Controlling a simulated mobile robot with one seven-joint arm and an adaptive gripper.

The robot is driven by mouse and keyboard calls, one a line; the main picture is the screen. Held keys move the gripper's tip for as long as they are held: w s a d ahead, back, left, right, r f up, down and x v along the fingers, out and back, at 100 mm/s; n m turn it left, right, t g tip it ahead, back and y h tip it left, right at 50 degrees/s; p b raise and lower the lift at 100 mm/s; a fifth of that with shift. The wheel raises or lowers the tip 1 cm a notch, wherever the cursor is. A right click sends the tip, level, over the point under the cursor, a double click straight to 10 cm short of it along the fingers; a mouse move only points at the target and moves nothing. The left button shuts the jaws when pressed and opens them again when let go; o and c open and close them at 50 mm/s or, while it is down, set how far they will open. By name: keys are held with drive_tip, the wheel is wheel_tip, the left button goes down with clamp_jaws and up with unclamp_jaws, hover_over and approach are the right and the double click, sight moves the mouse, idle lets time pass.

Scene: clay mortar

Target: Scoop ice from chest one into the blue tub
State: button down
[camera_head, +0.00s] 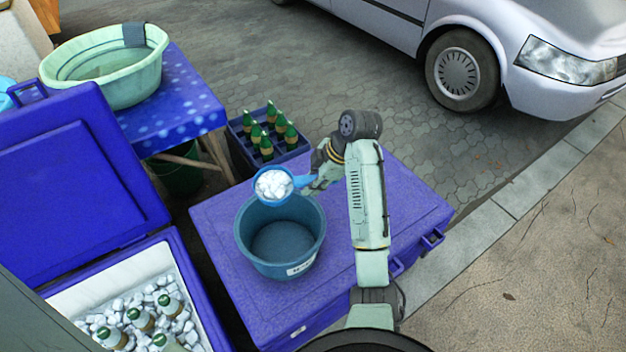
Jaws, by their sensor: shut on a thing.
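The blue tub (257,262) stands on the closed lid of a blue chest (222,225), and the part of its inside that shows looks empty. My gripper (308,182) is shut on the handle of a blue scoop (288,196). The scoop is full of white ice (273,184) and is held above the far rim of the tub, roughly level. An open chest (215,335) at the lower left holds ice (182,327) and several green bottles (141,319). Which chest is chest one is not marked in view.
The open chest's raised lid (75,190) stands at the left. A crate of green bottles (290,153) sits behind the closed chest. A table with a blue cloth (190,100) bears a pale green basin (130,92). A silver car (560,50) stands at the back right.

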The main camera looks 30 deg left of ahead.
drive_tip(key=shift+s+f+t, duration=0.1)
drive_tip(key=shift+f+t, duration=0.2)
drive_tip(key=shift+d+f+n+t+y+b, duration=0.1)
drive_tip(key=shift+n+t+y+b, duration=0.25)
drive_tip(key=shift+t+y, duration=0.4)
drive_tip(key=t+y+b, duration=0.1)
drive_tip(key=b, duration=0.2)
drive_tip(key=t+y+b, duration=0.1)
drive_tip(key=b, duration=0.3)
drive_tip(key=shift+d+r+n+t, duration=0.1)
drive_tip(key=shift+r+n+t, duration=0.1)
drive_tip(key=shift+n+t, duration=0.15)
drive_tip(key=t+y+b, duration=0.1)
drive_tip(key=b, duration=0.2)
drive_tip(key=shift+s+d+r+b, duration=0.1)
drive_tip(key=shift+s+b, duration=0.1)
drive_tip(key=shift+b, duration=0.1)
drive_tip(key=t+b, duration=0.1)
drive_tip(key=b, duration=0.2)
drive_tip(key=n+y+b, duration=0.1)
drive_tip(key=b, duration=0.2)
drive_tip(key=shift+s+d+r+t+b, duration=0.2)
drive_tip(key=shift+s+t+b, duration=0.1)
drive_tip(key=shift+t+b, duration=0.1)
drive_tip(key=t+y+b, duration=0.1)
drive_tip(key=b, duration=0.3)
drive_tip(key=s+n+t+y+b, duration=0.1)
drive_tip(key=b, duration=0.4)
drive_tip(key=shift+d+r+y, duration=0.15)
drive_tip(key=shift+d+y, duration=0.2)
